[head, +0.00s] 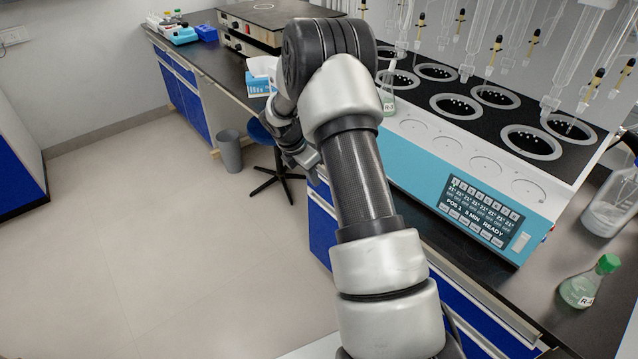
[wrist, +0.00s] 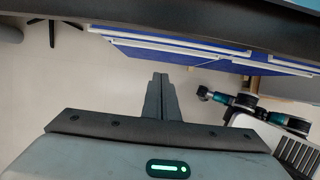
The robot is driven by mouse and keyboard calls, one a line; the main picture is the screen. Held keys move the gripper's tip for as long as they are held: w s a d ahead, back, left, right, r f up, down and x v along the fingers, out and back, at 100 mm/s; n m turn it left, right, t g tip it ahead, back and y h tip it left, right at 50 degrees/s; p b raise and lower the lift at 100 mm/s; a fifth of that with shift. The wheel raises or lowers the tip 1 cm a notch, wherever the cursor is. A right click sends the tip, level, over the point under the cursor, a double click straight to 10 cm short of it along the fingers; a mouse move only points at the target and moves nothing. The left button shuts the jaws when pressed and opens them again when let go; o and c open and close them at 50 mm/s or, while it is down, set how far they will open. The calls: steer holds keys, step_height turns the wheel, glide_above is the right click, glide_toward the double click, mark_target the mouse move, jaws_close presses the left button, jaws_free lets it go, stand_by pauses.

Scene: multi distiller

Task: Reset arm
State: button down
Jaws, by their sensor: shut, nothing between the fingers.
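My arm rises from the bottom of the head view and bends over toward the left, in front of the bench. My gripper (wrist: 160,78) shows in the wrist view with its two fingers together, shut and empty. It hangs over open floor, with blue drawer fronts beyond it. In the head view the gripper is mostly hidden behind my arm links, and its fingertips are hard to make out.
A multi distiller (head: 420,165) with glassware stands on the black bench (head: 215,62), close to my arm's right. A green-capped flask (head: 580,290) stands at the lower right. A stool (head: 262,132) and a grey bin (head: 230,150) stand on the floor. The floor at left is clear.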

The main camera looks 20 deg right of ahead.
steer(key=shift+a+r, duration=0.25)
steer(key=shift+r, duration=0.3)
steer(key=s+a+r+m+t, duration=0.1)
steer(key=s+a+r+m, duration=0.2)
steer(key=r, duration=0.5)
steer(key=s+a+r+m+y, duration=0.1)
steer(key=s+a+r+m, duration=0.1)
steer(key=s+r+m, duration=0.4)
steer(key=s+a+r+m+t, duration=0.15)
steer(key=s+r, duration=0.25)
steer(key=r, duration=0.5)
steer(key=s+a+r+m+t+y, duration=0.1)
steer(key=s+a+r+m+y, duration=0.3)
steer(key=s, duration=0.7)
steer(key=s+a+r+m+t+h, duration=0.1)
steer(key=s+a+m, duration=0.5)
steer(key=s, duration=0.4)
step_height(320, 180, up, 15)
steer(key=d+p, duration=0.1)
steer(key=p, duration=1.4)
steer(key=shift+w+r, duration=0.15)
steer(key=shift+w, duration=0.05)
steer(key=shift+m, duration=0.25)
